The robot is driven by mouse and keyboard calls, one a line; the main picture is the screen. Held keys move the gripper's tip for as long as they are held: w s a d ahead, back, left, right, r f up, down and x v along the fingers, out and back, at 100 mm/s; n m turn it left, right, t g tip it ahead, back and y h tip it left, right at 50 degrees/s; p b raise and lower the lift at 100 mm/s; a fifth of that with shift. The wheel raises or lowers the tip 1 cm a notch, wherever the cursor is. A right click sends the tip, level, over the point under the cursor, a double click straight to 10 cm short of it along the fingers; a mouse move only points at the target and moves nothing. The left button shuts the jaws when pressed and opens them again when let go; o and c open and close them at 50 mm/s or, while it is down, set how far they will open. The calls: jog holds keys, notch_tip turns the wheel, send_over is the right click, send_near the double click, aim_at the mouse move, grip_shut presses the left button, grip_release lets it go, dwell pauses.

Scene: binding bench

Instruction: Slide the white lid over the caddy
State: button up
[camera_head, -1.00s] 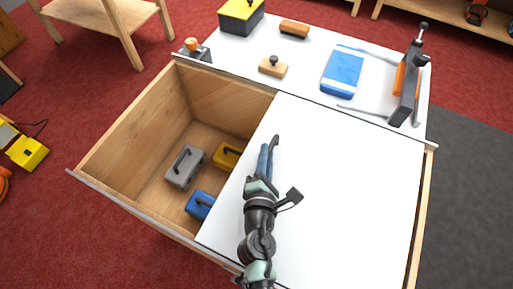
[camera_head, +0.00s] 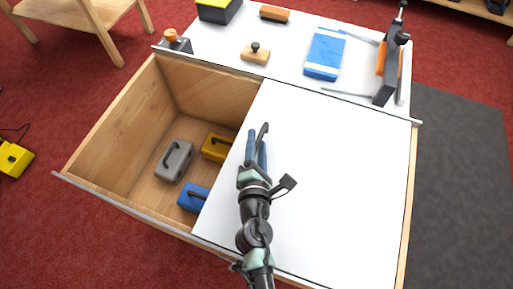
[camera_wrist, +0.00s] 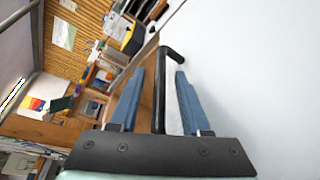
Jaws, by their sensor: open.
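The caddy (camera_head: 112,128) is a large open-topped wooden box in the head view. The flat white lid (camera_head: 335,185) covers its right part, and its left edge runs slantwise across the opening. The left part is uncovered. My gripper (camera_head: 257,142) is over the lid near that left edge. In the wrist view my gripper (camera_wrist: 167,75) is open, with its blue fingers on either side of a black bar handle (camera_wrist: 159,95). A visible gap separates the handle from the right finger; contact with the left finger is unclear. The handle's top also shows in the head view (camera_head: 264,130).
Inside the caddy are a grey case (camera_head: 174,161), a yellow case (camera_head: 216,147) and a blue case (camera_head: 193,198). A white bench top behind holds a blue pack (camera_head: 325,54), a wooden block with a knob (camera_head: 255,54) and a black-and-orange clamp (camera_head: 388,62).

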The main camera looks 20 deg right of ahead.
jog(key=b+v, duration=0.1)
jog(key=v, duration=1)
jog(key=shift+s+b, duration=0.25)
jog(key=shift+b, duration=0.15)
jog(key=shift+s+a+r, duration=0.25)
jog(key=shift+s, duration=0.4)
